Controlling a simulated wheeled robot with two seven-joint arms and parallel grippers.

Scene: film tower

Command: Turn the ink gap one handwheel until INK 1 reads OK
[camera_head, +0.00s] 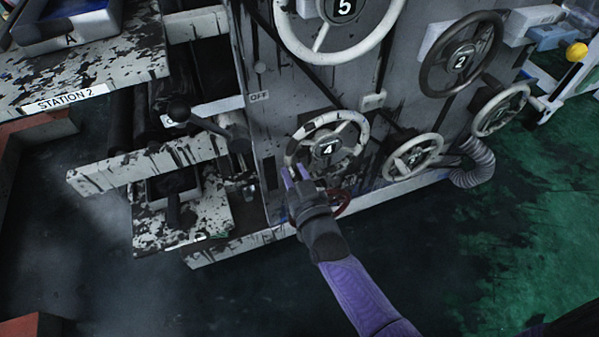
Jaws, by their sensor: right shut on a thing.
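A handwheel marked 4 (327,149) with a pale, ink-stained rim sits low on the grey machine panel, at the middle of the head view. My right gripper (294,173), on a purple arm from the lower right, is shut on the lower left of this wheel's rim. The fingers and wrist hide that part of the rim. No label naming ink gap one can be read, and no INK 1 readout is in view. My left gripper is not in view.
Other handwheels are close by: one marked 5 (344,9) above, one marked 2 (460,62) at upper right, and unmarked ones (412,157) to the right. A dark knobbed lever (180,110) juts out at left, near the STATION 2 shelf (70,99). Green floor (540,220) is open at right.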

